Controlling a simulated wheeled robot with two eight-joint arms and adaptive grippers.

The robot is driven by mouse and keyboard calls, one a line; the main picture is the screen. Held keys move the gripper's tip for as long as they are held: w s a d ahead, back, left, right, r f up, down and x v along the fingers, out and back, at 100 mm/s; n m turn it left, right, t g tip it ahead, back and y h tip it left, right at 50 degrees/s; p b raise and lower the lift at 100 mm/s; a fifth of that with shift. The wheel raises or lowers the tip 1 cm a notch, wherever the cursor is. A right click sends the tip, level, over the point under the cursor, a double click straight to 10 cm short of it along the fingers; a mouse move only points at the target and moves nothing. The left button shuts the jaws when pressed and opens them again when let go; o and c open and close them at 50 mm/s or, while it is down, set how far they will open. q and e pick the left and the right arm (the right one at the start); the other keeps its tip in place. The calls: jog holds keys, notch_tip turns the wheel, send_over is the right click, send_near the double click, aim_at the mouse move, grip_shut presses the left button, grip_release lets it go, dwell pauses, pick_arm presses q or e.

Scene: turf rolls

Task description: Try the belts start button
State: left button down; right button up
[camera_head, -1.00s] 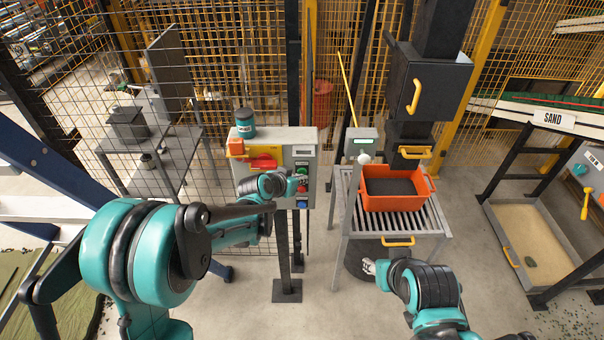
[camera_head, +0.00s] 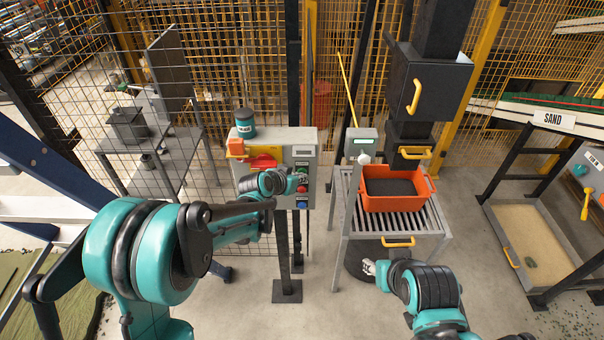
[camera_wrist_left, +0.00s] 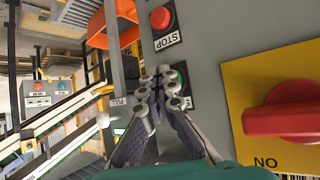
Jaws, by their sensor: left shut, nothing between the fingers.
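The grey control box (camera_head: 304,151) stands on a post in the middle of the head view. Its green button (camera_head: 302,169) shows above my left gripper (camera_head: 299,183). In the left wrist view the green button (camera_wrist_left: 183,76) is partly hidden by the shut, empty fingers of my left gripper (camera_wrist_left: 163,72). A label starting with S is beside it, mostly covered. The fingertips are right at the button; whether they touch it I cannot tell. The red button (camera_wrist_left: 160,18) has a STOP label. My right gripper (camera_head: 369,268) is low at the centre right, its fingers too small to read.
A red rotary switch (camera_wrist_left: 282,115) sits on a yellow plate of the box. A teal can (camera_head: 244,122) stands on top. An orange crate (camera_head: 397,203) with dark contents sits on the roller stand (camera_head: 436,221) to the right. Mesh fence stands behind.

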dwell(0.5)
pick_arm(q)
jog(key=shift+s, duration=0.75)
jog(key=s, duration=0.5)
jog(key=shift+b, duration=0.3)
jog(key=shift+a, duration=0.1)
dwell(0.4)
